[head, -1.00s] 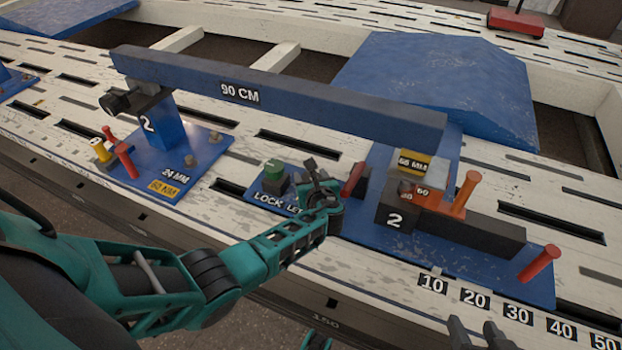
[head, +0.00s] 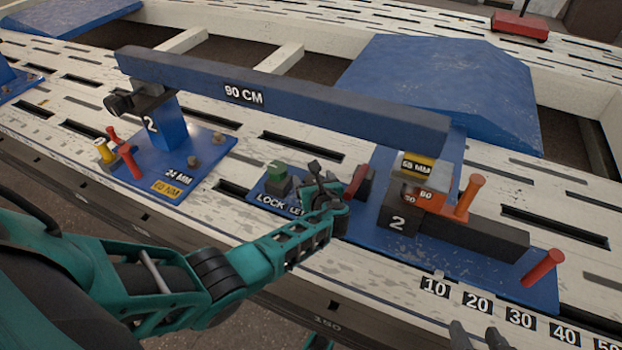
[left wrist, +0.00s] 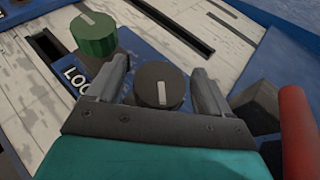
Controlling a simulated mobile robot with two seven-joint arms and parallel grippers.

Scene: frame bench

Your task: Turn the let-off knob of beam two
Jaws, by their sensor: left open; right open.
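The let-off knob (left wrist: 160,85) is a dark round knob with a white pointer line, in the middle of the left wrist view. My left gripper (left wrist: 160,84) is open, with one finger on each side of the knob; I cannot tell whether they touch it. In the head view my left gripper (head: 324,180) covers most of that knob and part of its label, beside the big block marked 2 (head: 398,222). My right gripper (head: 478,333) shows only its dark fingertips at the bottom edge, open and away from the knob.
A green knob (head: 278,177) labelled LOCK stands just left, also in the left wrist view (left wrist: 94,36). A red lever (head: 357,182) is close on the right. The blue 90 CM beam (head: 300,102) spans behind. Orange (head: 469,197) and red (head: 542,267) handles stand further right.

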